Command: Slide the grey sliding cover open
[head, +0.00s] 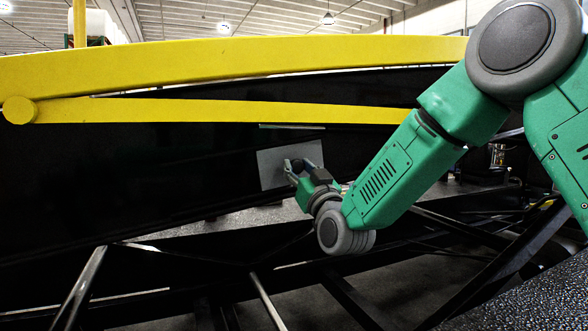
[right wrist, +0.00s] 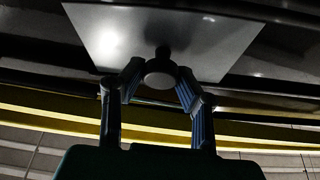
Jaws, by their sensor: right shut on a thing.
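The grey sliding cover (head: 272,168) is a flat plate on the dark side panel of the loader, below the lower yellow rail in the head view. It also fills the upper part of the right wrist view (right wrist: 110,35). A round knob (right wrist: 160,75) stands out from the cover. My right gripper (head: 298,166) is at the cover, with its two fingers closed around the knob; it also shows in the right wrist view (right wrist: 158,80). The gripper hides part of the cover in the head view. My left gripper is not in view.
A thick yellow beam (head: 230,62) and a thinner yellow rail (head: 240,111) run across above the cover. Dark metal frame bars (head: 350,297) cross below. The dark panel (head: 130,170) left of the cover looks clear.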

